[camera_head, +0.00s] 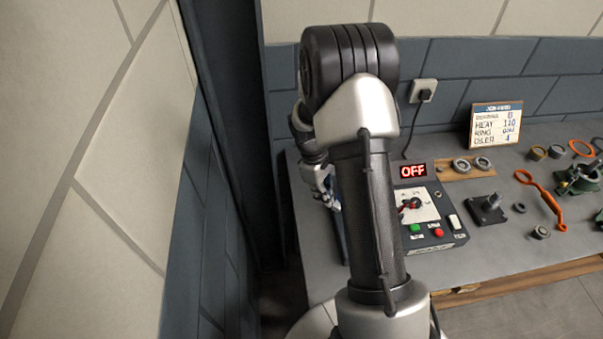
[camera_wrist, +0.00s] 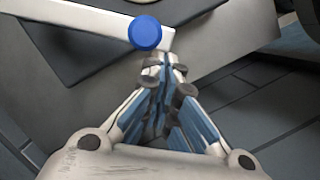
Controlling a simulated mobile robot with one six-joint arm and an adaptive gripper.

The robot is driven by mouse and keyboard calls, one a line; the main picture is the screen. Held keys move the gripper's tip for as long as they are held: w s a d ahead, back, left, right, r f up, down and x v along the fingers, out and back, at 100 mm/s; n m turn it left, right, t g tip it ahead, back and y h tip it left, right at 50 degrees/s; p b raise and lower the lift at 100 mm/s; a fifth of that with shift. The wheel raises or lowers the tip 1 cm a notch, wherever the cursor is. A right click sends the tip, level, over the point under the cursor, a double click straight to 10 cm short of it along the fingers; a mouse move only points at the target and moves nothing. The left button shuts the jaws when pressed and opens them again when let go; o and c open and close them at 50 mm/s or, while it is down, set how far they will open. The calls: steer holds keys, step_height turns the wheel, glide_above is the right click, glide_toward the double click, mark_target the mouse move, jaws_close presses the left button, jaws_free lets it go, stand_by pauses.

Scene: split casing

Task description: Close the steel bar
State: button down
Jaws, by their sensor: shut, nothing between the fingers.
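A pale steel bar (camera_wrist: 84,17) runs from the upper left of the wrist view towards the middle, over a dark flat plate (camera_wrist: 200,18). A round blue knob (camera_wrist: 146,33) sits near its free end. My gripper (camera_wrist: 164,66) is shut and empty, with its fingertips just below that end; I cannot tell whether they touch it. In the head view my gripper (camera_head: 331,192) is low at the left end of the bench, partly behind my arm. The bar cannot be made out there.
A grey workbench (camera_head: 510,245) carries a control box (camera_head: 436,238) with a red OFF display (camera_head: 413,171), just right of my arm. Further right are a black mount (camera_head: 488,210), an orange tool (camera_head: 543,194) and several rings. A wall stands close on the left.

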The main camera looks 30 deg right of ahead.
steer(key=shift+s+d+n+t+h+p, duration=0.1)
steer(key=shift+s+d+n+t+h, duration=0.15)
steer(key=shift+s+d+n, duration=1.1)
steer(key=shift+s+d+n+t+h+p, duration=0.15)
steer(key=shift+s+d+n+t, duration=0.15)
steer(key=shift+s+d+n, duration=1.05)
steer(key=shift+s+d+n+t+h+p, duration=0.1)
steer(key=shift+s+d+n+t+h, duration=0.15)
steer(key=shift+s+d+n, duration=1.1)
steer(key=shift+s+a+n, duration=0.25)
steer(key=shift+s+a, duration=0.25)
steer(key=shift+s, duration=0.35)
steer(key=shift+w+a, duration=0.1)
steer(key=shift+w+a, duration=0.15)
steer(key=shift+a, duration=0.1)
steer(key=w+a+r+p, duration=0.1)
steer(key=a+r+p, duration=0.2)
steer(key=r, duration=0.6)
steer(key=shift+w+a+r+p, duration=0.3)
steer(key=shift+w+a+r, duration=0.05)
steer(key=shift+a, duration=0.85)
